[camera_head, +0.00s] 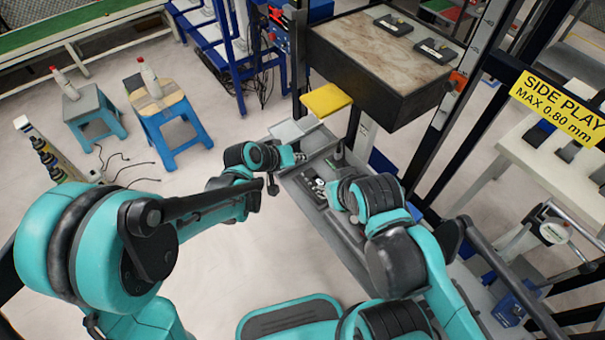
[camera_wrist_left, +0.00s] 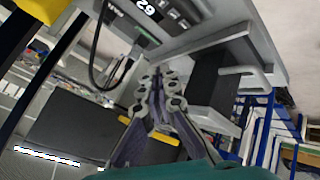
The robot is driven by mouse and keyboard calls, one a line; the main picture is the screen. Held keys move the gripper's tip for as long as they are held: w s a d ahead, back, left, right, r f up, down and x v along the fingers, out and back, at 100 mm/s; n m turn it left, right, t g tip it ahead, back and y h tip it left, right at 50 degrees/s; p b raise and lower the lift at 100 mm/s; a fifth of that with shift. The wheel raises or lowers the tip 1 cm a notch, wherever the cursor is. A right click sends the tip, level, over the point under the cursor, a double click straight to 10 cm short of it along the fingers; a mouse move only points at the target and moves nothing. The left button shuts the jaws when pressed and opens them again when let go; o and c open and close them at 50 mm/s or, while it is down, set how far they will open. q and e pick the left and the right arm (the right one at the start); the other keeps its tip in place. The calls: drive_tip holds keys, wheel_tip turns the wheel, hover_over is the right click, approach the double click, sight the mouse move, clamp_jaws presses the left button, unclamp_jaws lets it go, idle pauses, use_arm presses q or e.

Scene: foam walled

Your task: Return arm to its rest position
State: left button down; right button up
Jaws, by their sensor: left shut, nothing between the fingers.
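My left arm comes in from the left in the head view, bent at the elbow. Its gripper (camera_head: 300,158) is small there, above the grey bench near the middle. In the left wrist view the left gripper (camera_wrist_left: 160,78) is shut, its fingers together with nothing between them. My right arm comes up from the lower right of the head view. Its gripper (camera_head: 319,188) is small and partly hidden over the bench, and I cannot tell its finger state.
The grey bench (camera_head: 292,190) lies under both grippers. A yellow-topped stand (camera_head: 326,99) and a dark box with a stone-like top (camera_head: 375,50) stand beyond. Two blue stools (camera_head: 89,107) (camera_head: 166,108) with bottles stand at left. Open floor lies between stools and bench.

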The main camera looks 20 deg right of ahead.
use_arm(q)
drive_tip(key=s+a+r+n+t+y, duration=0.15)
drive_tip(key=a+r, duration=0.25)
drive_tip(key=a, duration=0.4)
drive_tip(key=s+a+r+m+y, duration=0.1)
drive_tip(key=s+a+r+y, duration=0.15)
drive_tip(key=a, duration=0.45)
drive_tip(key=s+a+r+n+y, duration=0.1)
drive_tip(key=s+a+y, duration=0.1)
drive_tip(key=s+a, duration=0.4)
drive_tip(key=s+a+r+n+y, duration=0.1)
drive_tip(key=s+a, duration=0.5)
drive_tip(key=a, duration=0.5)
drive_tip(key=shift+s+t+y, duration=0.3)
drive_tip(key=shift+t+y, duration=0.1)
drive_tip(key=shift+t, duration=0.05)
drive_tip(key=shift+a, duration=0.1)
